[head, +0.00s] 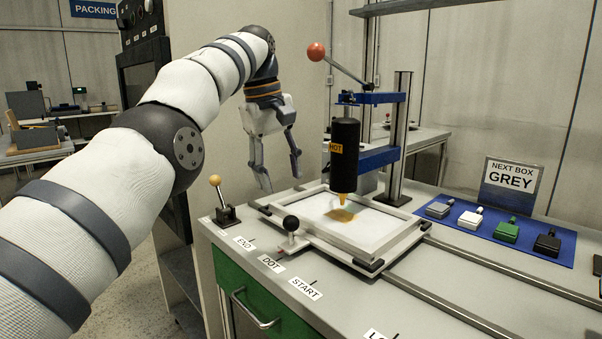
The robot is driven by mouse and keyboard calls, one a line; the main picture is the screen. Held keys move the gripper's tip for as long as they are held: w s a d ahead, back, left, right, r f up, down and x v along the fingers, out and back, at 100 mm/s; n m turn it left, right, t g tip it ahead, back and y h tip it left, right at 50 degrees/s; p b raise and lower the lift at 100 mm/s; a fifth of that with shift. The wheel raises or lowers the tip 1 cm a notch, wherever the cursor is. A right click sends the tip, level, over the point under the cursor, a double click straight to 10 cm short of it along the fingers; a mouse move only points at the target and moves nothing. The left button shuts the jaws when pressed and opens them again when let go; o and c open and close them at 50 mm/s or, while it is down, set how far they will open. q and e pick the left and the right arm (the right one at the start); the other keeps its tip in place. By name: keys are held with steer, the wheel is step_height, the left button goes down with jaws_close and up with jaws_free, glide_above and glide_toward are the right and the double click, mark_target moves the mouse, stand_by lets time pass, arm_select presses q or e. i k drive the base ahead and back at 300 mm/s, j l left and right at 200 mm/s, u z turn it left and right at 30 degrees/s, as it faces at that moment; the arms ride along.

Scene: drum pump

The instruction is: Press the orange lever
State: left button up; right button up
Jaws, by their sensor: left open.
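The lever with an orange-red ball (316,51) slants up to the left from the top of a blue press stand, its ball at the raised end. Below it hangs a black cylinder (344,147) marked HOT, with an amber nozzle over a white framed tray (365,239). An amber patch (341,215) lies on the tray under the nozzle. My left gripper (281,183) is open and empty, fingers pointing down, left of the cylinder and well below the lever's ball, apart from it. My right gripper is not in view.
A yellow-knobbed lever (214,181) and a black-knobbed handle (290,224) stand at the bench's left and front. Rails run right from the tray. A blue mat (480,243) holds several coloured blocks beside a NEXT BOX GREY sign (511,178).

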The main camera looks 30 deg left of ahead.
mark_target(315, 51)
steer(key=k, duration=1)
